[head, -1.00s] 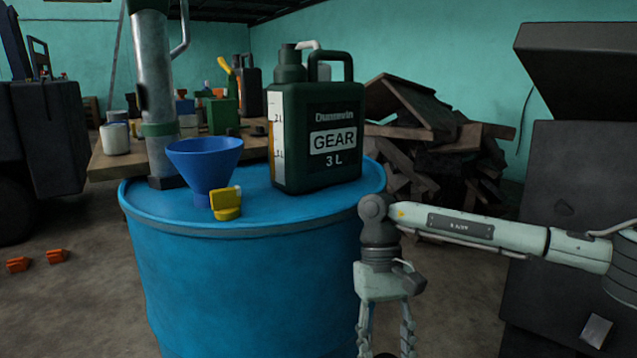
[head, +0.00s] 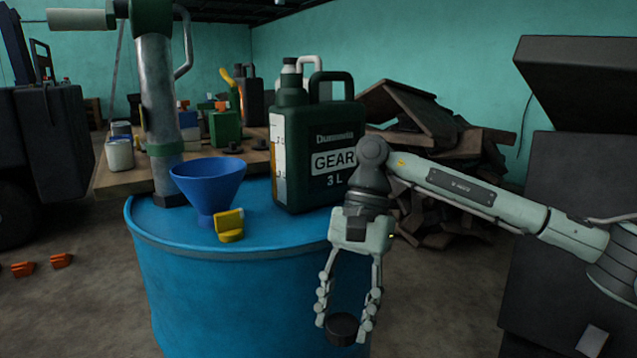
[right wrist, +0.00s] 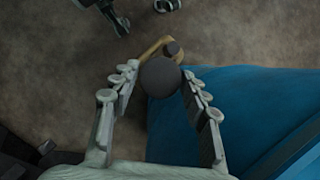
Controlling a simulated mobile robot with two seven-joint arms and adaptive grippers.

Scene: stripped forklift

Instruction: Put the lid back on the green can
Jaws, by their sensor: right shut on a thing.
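The green can (head: 312,157), a dark green jug labelled GEAR 3 L, stands upright on the blue drum, towards its back right. My right gripper (head: 342,322) hangs in front of the drum, below and right of the can. Its fingers are shut on a dark round lid (head: 342,329), held below the drum top's level. The right wrist view shows the lid (right wrist: 159,78) between the fingertips. I cannot make out whether the can's neck is open. Grey finger-like parts at the top of the right wrist view may be my left gripper; they are cut off.
A blue funnel (head: 207,188) and a yellow piece (head: 230,225) stand on the blue drum (head: 235,285), left of the can. A metal pump pipe (head: 160,110) rises behind the funnel. A cluttered wooden table (head: 112,180) and a wood pile (head: 420,115) are behind.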

